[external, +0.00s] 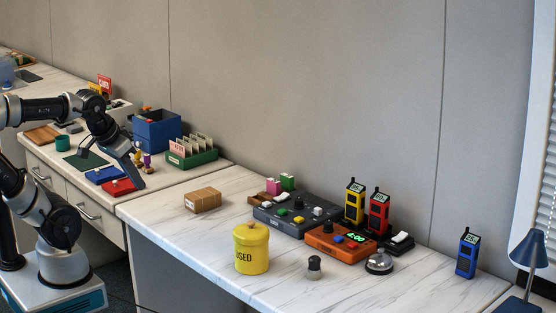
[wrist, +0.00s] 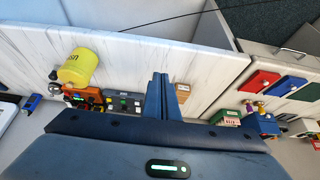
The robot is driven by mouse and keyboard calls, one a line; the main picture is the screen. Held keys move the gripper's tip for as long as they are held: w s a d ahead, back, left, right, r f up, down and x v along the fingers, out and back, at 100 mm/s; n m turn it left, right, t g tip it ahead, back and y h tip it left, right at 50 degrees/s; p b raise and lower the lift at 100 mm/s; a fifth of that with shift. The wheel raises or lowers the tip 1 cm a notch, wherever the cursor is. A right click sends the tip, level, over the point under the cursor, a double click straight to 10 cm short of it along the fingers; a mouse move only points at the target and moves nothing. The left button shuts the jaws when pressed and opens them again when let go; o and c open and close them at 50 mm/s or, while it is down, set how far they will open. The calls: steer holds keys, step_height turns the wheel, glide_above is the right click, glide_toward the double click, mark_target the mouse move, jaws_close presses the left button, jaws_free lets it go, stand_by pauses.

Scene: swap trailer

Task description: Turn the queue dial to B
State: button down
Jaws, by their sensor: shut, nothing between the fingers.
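An orange box (external: 342,243) with a dark round knob (external: 327,229), a blue button and a lit green display stands on the right-hand marble counter. A dark grey panel (external: 290,214) with several knobs and buttons stands behind it to the left. I cannot read which knob is the queue dial, nor any letter B. The orange box (wrist: 82,96) and grey panel (wrist: 124,101) also show small in the wrist view, left of my fingers. My gripper (external: 138,184) is over the left counter near the red pad, far from both. Its fingers (wrist: 160,78) are shut and empty.
A yellow canister (external: 251,248), a cardboard box (external: 202,200), a small dark-topped stamp (external: 314,266) and a bell (external: 379,262) stand around the panels. Yellow, red and blue handsets stand behind and right. A green card box (external: 192,155) and blue bin (external: 157,130) are near my gripper.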

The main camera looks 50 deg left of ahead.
steer(key=c, duration=2.2)
jaws_free()
steer(key=shift+r, duration=0.15)
steer(key=o, duration=0.7)
steer(key=r, duration=2.1)
steer(key=shift+w+r+p, duration=0.2)
steer(key=shift+r+p, duration=0.05)
steer(key=shift+p, duration=0.1)
steer(key=shift+c, duration=0.2)
steer(key=w+d+r+n+g+p, duration=0.1)
steer(key=w+r+p, duration=0.2)
steer(key=w, duration=0.5)
steer(key=w+d+r+n+p, duration=0.1)
steer(key=w+d+r+p, duration=0.15)
steer(key=w, duration=0.55)
steer(key=n+y+p, duration=0.2)
steer(key=p, duration=0.6)
glide_above(299, 199)
steer(key=s+d, duration=0.3)
steer(key=s, duration=0.4)
step_height(299, 199, down, 24)
steer(key=f, duration=0.1)
steer(key=b+x, duration=0.1)
steer(key=x, duration=1.6)
steer(key=shift+s+d+f, duration=0.1)
steer(key=shift+s, duration=0.05)
jaws_close()
